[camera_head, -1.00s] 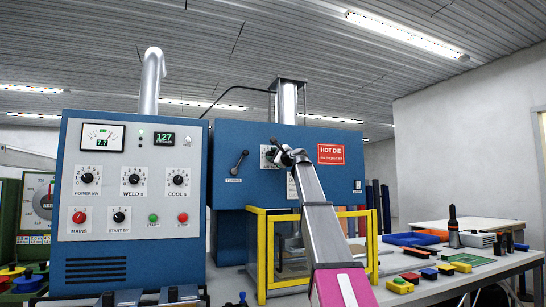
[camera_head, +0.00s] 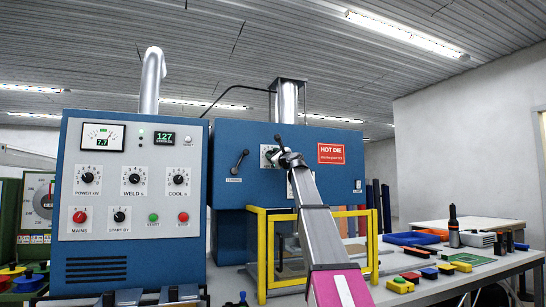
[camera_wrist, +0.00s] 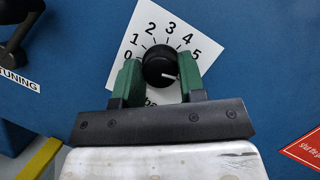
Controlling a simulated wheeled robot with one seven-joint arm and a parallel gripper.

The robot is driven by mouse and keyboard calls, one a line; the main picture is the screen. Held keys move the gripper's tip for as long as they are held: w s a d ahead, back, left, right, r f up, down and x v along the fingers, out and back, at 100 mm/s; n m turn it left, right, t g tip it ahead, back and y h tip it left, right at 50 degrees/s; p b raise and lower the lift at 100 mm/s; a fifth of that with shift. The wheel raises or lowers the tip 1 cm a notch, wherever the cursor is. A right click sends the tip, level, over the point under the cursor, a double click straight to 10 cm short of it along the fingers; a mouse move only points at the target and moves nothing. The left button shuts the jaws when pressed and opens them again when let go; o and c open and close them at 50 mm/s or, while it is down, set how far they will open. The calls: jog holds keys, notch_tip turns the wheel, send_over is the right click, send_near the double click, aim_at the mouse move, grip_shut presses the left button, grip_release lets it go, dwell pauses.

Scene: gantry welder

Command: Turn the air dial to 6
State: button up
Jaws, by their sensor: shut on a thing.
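The air dial is a black round knob (camera_wrist: 159,65) on a white plate (camera_wrist: 121,42) with numbers 0 to 5 showing in the wrist view. My gripper (camera_wrist: 158,78) has its green fingers on either side of the knob, shut on it. The white mark on the knob points right and slightly down, below the 5. The right finger hides the scale there, so I cannot read the exact value. In the head view my gripper (camera_head: 282,156) covers most of the dial plate (camera_head: 265,156).
The blue press housing (camera_head: 232,138) carries the dial, a black tuning lever (camera_head: 240,160) to its left and a red hot die sign (camera_head: 331,154) to its right. A yellow guard frame (camera_head: 262,255) stands below.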

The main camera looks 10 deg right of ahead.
jog(key=o, duration=0.9)
jog(key=shift+s, duration=0.1)
jog(key=v, duration=1)
jog(key=shift+s+d+f, duration=0.2)
jog(key=shift+s, duration=0.1)
jog(key=shift+s, duration=0.1)
